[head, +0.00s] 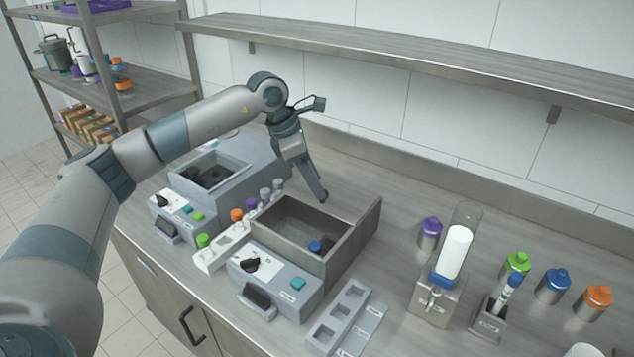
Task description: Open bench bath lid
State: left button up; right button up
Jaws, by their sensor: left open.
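The bench bath is most likely the grey box (336,258) at the middle of the bench, with a control panel (273,279) at its front. Its top is open, and a blue-capped item (316,247) lies inside. A tall flat panel along its right side, which looks like the lid, stands upright. My left gripper (318,190) is open and points down above the back edge of this box. It appears empty, and I cannot tell whether it touches the box. My right gripper is not in view.
A second grey device (246,166) with a dark opening stands at the left. A white rack (212,260) with coloured caps lies between them. A grey slotted rack (343,317), a dispenser (436,297) and several capped bottles stand at the right. A shelf (400,54) runs above.

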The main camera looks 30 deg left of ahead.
pick_arm(q)
jog(key=p+v, duration=0.6)
jog(key=v, duration=0.9)
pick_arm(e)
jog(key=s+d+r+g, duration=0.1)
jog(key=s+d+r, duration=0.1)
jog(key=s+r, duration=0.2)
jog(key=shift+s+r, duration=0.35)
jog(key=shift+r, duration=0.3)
pick_arm(q)
jog(key=shift+s, duration=0.15)
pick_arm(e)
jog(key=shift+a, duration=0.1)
